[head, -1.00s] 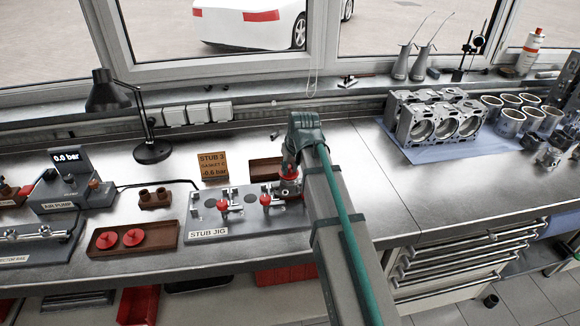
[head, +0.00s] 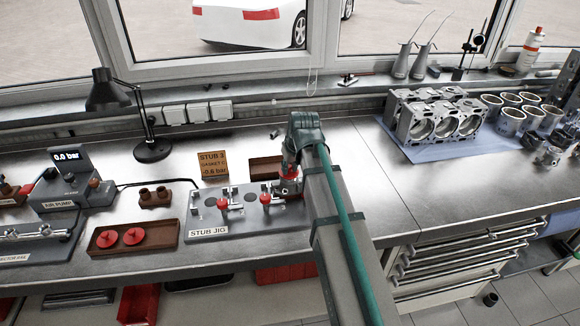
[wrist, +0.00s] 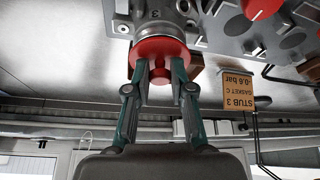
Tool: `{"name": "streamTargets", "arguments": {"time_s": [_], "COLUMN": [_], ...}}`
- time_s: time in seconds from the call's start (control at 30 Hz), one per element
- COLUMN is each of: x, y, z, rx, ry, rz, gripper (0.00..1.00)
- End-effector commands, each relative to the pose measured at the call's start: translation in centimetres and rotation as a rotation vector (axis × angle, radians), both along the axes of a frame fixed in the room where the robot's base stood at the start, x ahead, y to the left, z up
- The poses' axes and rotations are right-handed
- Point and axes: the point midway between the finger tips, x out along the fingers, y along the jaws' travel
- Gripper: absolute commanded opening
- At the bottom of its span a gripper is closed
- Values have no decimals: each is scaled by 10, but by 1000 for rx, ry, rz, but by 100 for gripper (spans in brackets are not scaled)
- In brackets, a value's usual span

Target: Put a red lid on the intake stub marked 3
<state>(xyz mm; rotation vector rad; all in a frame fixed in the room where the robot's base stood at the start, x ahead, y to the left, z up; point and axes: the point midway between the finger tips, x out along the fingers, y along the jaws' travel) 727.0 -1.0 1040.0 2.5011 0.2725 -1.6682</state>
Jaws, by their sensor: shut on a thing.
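My gripper (wrist: 160,78) is shut on the knob of a red lid (wrist: 148,49). In the wrist view, the lid lies against or very near the mouth of a grey metal stub (wrist: 155,14) marked 3. I cannot tell whether it is fully seated. In the head view, my gripper (head: 291,172) is over the right end of the stub jig (head: 240,228), and the arm hides part of the stub. Two more red lids (head: 110,239) lie in a brown tray (head: 150,245) left of the jig.
A sign (head: 212,166) reading STUB 3, GASKET C, -0.6 bar stands behind. An air pump (head: 75,192) showing 0.0 bar is at left. Bench to the right is clear up to the engine block (head: 435,120).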

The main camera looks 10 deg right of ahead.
Motion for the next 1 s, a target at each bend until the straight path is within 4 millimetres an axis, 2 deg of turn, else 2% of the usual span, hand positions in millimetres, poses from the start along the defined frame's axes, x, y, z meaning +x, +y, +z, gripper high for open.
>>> {"name": "streamTargets", "arguments": {"time_s": [0.93,0.97,1.0], "x": [0,0,0], "y": [0,0,0], "z": [-4,-4,-4], "rx": [0,0,0], "ry": [0,0,0], "rz": [0,0,0], "gripper": [0,26,32]}}
